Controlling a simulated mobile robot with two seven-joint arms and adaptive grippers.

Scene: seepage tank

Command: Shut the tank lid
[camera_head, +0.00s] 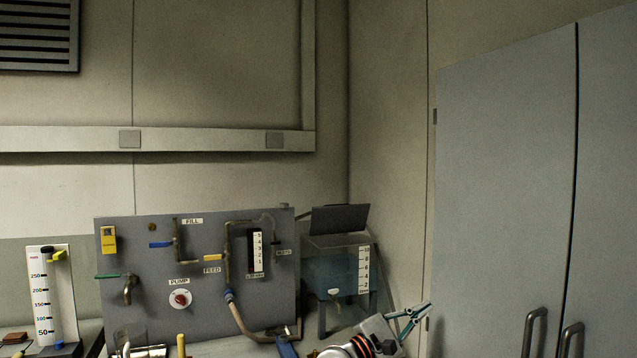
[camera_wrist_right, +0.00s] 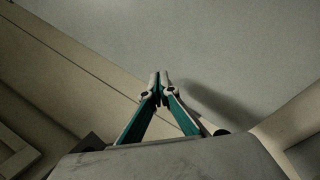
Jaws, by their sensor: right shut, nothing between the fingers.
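The tank (camera_head: 335,270) stands on a raised stand right of the panel in the head view, with clear walls and a white scale on its right side. Its dark lid (camera_head: 340,218) stands tilted up above the tank's back edge, so the tank is open. My right gripper (camera_head: 428,306) is right of the tank and lower than its rim, apart from the lid. It is shut and empty; the right wrist view shows its fingertips (camera_wrist_right: 161,76) together, with a plain grey surface beyond. My left gripper is not in view.
A grey panel (camera_head: 130,230) with pipes, valves and a red pump knob (camera_head: 180,299) stands left of the tank. A white gauge board (camera_head: 50,290) stands at far left. A grey cabinet (camera_head: 510,180) closes off the right side.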

